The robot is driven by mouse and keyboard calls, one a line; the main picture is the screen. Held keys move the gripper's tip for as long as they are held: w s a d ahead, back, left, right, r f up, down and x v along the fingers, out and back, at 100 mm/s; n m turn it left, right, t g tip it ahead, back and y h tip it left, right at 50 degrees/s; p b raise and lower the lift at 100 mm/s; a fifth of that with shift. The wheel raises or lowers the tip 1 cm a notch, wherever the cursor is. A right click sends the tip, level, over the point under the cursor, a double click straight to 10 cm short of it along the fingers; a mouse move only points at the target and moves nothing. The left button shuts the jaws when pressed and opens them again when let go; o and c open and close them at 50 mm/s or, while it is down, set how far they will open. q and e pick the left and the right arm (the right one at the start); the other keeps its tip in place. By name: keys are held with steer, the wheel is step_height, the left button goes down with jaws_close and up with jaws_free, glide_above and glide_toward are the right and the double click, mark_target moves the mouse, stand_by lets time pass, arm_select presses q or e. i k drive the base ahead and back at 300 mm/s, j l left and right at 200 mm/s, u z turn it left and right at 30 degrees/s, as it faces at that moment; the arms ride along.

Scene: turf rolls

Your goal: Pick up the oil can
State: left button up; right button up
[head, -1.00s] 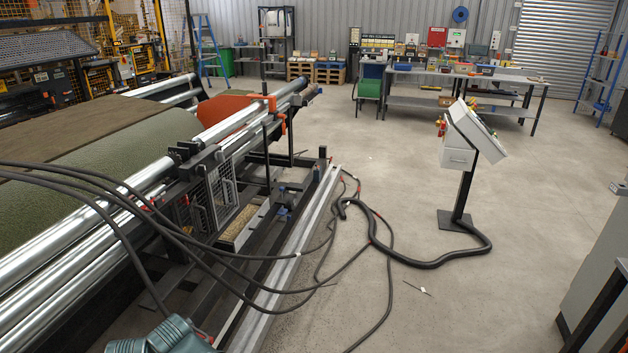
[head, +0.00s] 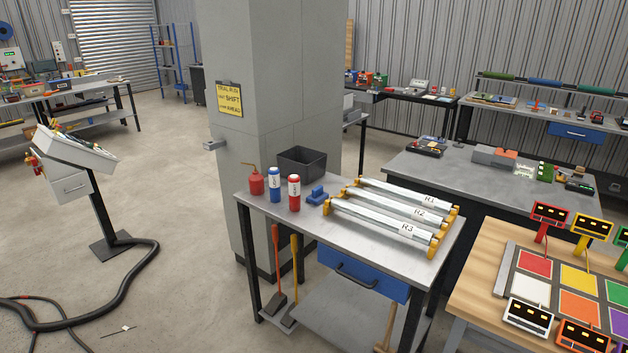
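A small red oil can (head: 256,181) with a thin spout stands upright at the back left corner of a grey metal workbench (head: 290,222). A blue bottle (head: 275,185) with a white label stands just right of it, and a red bottle (head: 294,193) stands right of that. The can is in clear view, with nothing in front of it. Neither of my grippers shows in the head view.
A black bin (head: 302,163) stands behind the bottles. Rollers marked R1, R2 and R3 (head: 385,228) lie on the bench's right. A grey pillar (head: 262,90) rises behind. A control stand (head: 75,165) and thick black hose (head: 125,285) occupy the left floor; open floor (head: 185,200) lies between.

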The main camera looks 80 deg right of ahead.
mark_target(256, 181)
steer(key=l+z, duration=0.3)
steer(key=i+l+z, duration=0.15)
steer(key=l+z, duration=0.15)
steer(key=i+l+z, duration=0.15)
steer(key=l+z, duration=0.15)
steer(key=i+l, duration=0.2)
steer(key=l, duration=0.2)
steer(key=i+l+z, duration=0.1)
steer(key=l, duration=0.35)
steer(key=i+l, duration=0.3)
steer(key=l+z, duration=0.05)
steer(key=l, duration=0.05)
